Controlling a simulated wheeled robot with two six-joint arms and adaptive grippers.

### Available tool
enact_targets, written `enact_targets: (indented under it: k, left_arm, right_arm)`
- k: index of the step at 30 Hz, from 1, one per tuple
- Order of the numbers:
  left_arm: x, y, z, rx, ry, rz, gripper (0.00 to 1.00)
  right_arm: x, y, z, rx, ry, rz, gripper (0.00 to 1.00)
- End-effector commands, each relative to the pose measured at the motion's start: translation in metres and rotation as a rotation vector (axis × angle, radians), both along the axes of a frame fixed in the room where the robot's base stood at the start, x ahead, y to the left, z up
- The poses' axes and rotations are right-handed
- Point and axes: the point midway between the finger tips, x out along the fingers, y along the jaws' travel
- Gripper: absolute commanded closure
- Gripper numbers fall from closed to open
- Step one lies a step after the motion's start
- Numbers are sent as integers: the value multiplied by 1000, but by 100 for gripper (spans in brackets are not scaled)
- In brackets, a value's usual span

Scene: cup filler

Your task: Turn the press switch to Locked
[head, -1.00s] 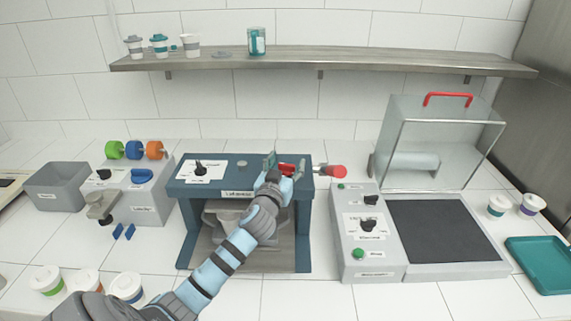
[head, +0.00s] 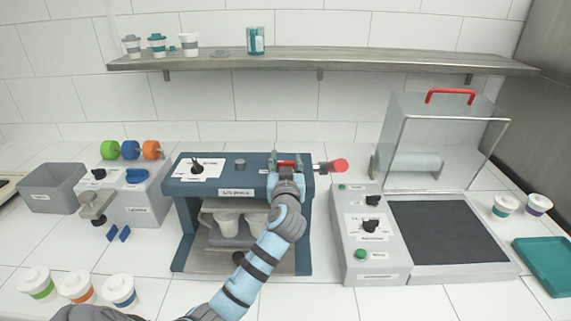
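The press (head: 185,205) is a dark blue frame labelled "Lid press". Its black switch (head: 197,167) sits on a white plate (head: 213,163) at the top left; the plate's print is too small to read. A lever with a red knob (head: 335,166) sticks out at the press's top right. My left gripper (head: 287,160) is over the press's top right, left of that knob and well right of the switch. Its fingers are apart, with a red part showing between them; I cannot tell whether they touch it. My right gripper is not in view.
A grey machine with dials (head: 137,200) stands left, a sealer with a clear hood (head: 440,145) right. Lidded cups (head: 119,291) stand front left. A shelf (head: 350,64) runs above.

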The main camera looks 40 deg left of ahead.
Motion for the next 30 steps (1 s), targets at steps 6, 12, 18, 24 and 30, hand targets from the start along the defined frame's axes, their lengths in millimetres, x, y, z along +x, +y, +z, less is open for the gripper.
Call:
enact_targets:
  k: [6, 12, 18, 24, 30]
  left_arm:
    - [0, 0, 0, 1, 0, 0, 40]
    - [-2, -1, 1, 2, -1, -1, 40]
    - [-29, -23, 0, 0, -1, -3, 40]
    - [-72, -57, -1, -4, 0, -1, 40]
    - [-93, -73, 0, -1, 1, 0, 40]
  right_arm:
    - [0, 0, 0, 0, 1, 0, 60]
    - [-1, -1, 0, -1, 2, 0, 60]
    - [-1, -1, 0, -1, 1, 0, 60]
    - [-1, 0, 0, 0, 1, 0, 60]
    - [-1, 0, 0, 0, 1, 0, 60]
